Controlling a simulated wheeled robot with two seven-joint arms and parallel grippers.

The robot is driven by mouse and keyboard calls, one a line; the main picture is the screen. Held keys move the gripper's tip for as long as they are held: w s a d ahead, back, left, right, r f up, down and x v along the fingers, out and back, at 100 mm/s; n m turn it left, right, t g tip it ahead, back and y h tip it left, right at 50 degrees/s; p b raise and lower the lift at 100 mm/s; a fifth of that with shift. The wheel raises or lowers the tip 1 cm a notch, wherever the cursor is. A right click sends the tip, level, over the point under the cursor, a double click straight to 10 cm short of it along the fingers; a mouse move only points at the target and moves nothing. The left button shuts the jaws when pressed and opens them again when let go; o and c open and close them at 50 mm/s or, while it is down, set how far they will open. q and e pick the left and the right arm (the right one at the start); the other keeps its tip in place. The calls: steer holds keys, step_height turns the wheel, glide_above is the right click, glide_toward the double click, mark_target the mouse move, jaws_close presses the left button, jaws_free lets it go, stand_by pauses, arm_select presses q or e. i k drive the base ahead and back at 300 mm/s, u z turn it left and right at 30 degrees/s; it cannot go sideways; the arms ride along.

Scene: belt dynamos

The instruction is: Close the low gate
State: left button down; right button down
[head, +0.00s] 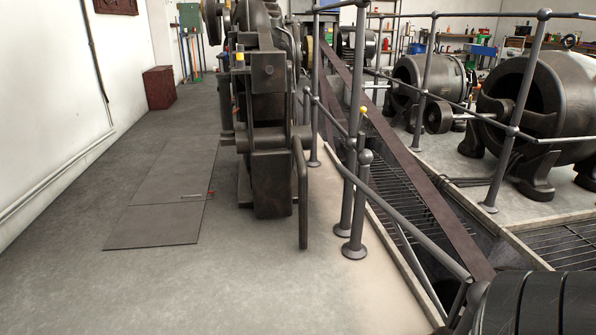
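A grey metal railing with ball-topped posts runs along the pit in the middle of the head view. A low, slanting rail section (408,228) starts beside a short ball-topped post (361,205) and runs down to the lower right. It looks like the low gate, but I cannot tell for certain, nor whether it is closed. A taller post (349,190) stands just left of the short one, with a small yellow knob (363,110) close by. Neither of my grippers is in view.
A dark machine (268,120) stands left of the railing. A brown belt (420,185) slants over the grated pit to a black ribbed drum (535,303). A flat floor plate (160,223) lies at left. The concrete floor in front is clear.

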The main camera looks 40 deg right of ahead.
mark_target(397, 220)
steer(key=z, duration=0.05)
steer(key=i, duration=1.65)
steer(key=z, duration=1.5)
steer(key=i, duration=0.85)
steer(key=z, duration=0.9)
steer(key=i, duration=0.5)
